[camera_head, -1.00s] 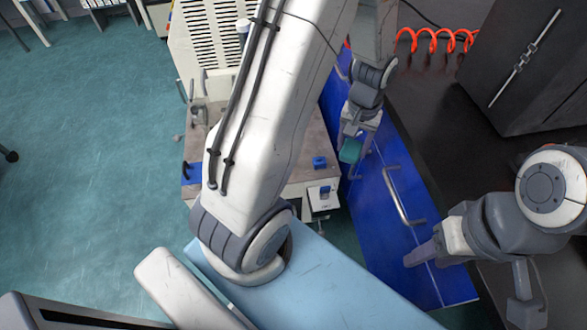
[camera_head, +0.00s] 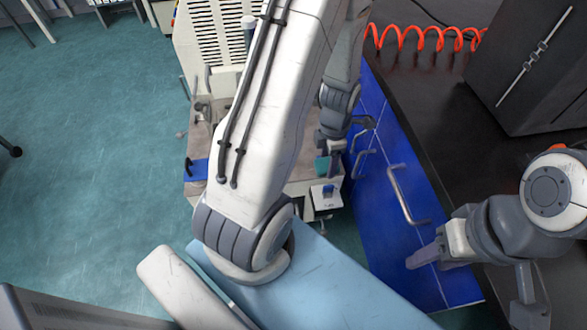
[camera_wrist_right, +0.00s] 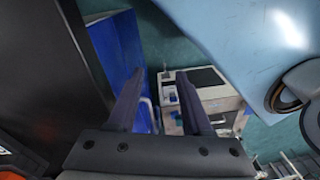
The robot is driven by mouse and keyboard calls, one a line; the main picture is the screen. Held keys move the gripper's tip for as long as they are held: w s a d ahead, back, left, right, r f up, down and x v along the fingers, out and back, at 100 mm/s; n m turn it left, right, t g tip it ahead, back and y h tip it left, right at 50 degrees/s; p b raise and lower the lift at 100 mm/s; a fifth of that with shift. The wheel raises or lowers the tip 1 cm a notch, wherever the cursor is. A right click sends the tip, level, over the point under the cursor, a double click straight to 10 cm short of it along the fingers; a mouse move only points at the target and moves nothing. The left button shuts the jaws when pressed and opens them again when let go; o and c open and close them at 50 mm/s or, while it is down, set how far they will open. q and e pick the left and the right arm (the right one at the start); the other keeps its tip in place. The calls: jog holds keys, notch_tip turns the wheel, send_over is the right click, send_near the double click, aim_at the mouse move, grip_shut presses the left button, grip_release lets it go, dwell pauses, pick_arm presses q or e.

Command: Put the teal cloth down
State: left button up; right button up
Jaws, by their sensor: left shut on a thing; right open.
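The teal cloth (camera_head: 321,166) shows as a small patch at the fingers of my left gripper (camera_head: 328,156) in the head view. My left gripper is shut on it, in front of the blue cabinet and beside the machine's worktop. Much of the cloth is hidden, and I cannot tell whether it touches a surface. My right gripper (camera_head: 424,257) is open and empty in front of the blue cabinet's near end. Its two spread fingers (camera_wrist_right: 160,74) also show in the right wrist view.
Blue cabinets (camera_head: 410,240) with metal handles (camera_head: 405,197) stand under a dark counter (camera_head: 430,115). A red coiled hose (camera_head: 425,40) lies at the back of the counter. Open floor (camera_head: 90,170) is at the left.

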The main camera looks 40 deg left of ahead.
pick_arm(q)
jog(key=n, duration=0.3)
jog(key=shift+s+a+f, duration=0.25)
jog(key=shift+s+f, duration=0.15)
jog(key=shift+a+f+n, duration=0.15)
jog(key=shift+a+n, duration=0.05)
jog(key=shift+n, duration=0.2)
jog(key=a+f+b, duration=0.1)
jog(key=a+f, duration=0.1)
jog(key=a, duration=0.1)
jog(key=a+f+b, duration=0.1)
jog(key=a+f, duration=0.1)
jog(key=a, duration=0.2)
jog(key=w+a+f+b, duration=0.1)
jog(key=a+f, duration=0.1)
jog(key=a, duration=0.2)
jog(key=shift+w+a+f, duration=0.1)
jog(key=shift+f, duration=0.3)
jog(key=shift+f+b, duration=0.75)
jog(key=shift+f, duration=1.2)
jog(key=shift+f, duration=0.1)
jog(key=o, duration=1.3)
notch_tip(320, 180, up, 12)
jog(key=p, duration=0.4)
